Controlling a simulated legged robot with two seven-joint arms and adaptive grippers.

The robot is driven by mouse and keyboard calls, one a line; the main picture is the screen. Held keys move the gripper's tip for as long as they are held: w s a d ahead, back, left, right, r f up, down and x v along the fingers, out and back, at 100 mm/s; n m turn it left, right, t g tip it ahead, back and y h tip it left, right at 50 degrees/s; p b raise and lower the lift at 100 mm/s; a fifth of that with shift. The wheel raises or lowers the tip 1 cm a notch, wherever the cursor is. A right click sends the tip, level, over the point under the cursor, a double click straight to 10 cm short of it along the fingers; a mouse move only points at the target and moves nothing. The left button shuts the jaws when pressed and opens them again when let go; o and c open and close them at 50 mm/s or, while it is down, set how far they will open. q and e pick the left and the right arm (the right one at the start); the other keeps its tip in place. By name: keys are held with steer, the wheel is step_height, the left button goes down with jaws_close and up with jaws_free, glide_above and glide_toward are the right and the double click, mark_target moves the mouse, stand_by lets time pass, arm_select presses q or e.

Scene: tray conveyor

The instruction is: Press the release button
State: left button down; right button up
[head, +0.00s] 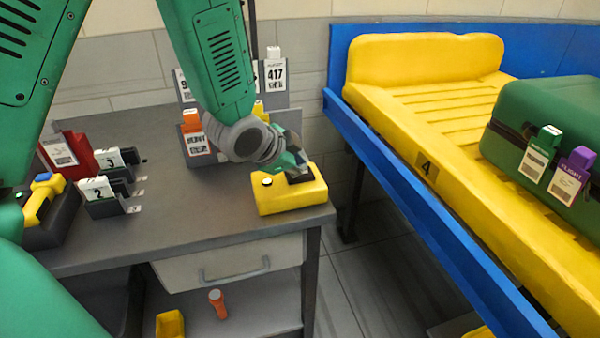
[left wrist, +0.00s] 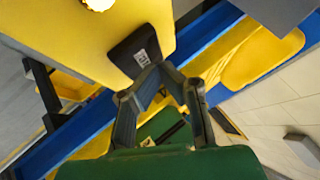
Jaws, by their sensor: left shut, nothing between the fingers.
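A yellow box (head: 292,197) sits at the right front corner of the grey desk. A black labelled part (left wrist: 135,52) is on the box's other end. My left gripper (head: 300,172) is shut and empty, pointing down at the black part's end, right of the round button. In the left wrist view its fingertips (left wrist: 152,70) overlap the black part's edge; I cannot tell whether they touch it. My right gripper is not in view.
The grey desk (head: 180,215) holds black numbered tag holders (head: 105,195), a red tagged item (head: 70,155) and a yellow-black device (head: 45,205) at left. A tag rack (head: 275,75) stands behind my arm. Right, a blue-framed conveyor (head: 400,165) carries a yellow tray (head: 425,60) and green suitcase (head: 545,130).

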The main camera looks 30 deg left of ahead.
arm_select(q)
steer(key=shift+f, duration=0.45)
stand_by(0.3)
steer(key=shift+r, duration=0.1)
stand_by(0.3)
steer(key=shift+r+p, duration=0.7)
steer(key=shift+r, duration=0.1)
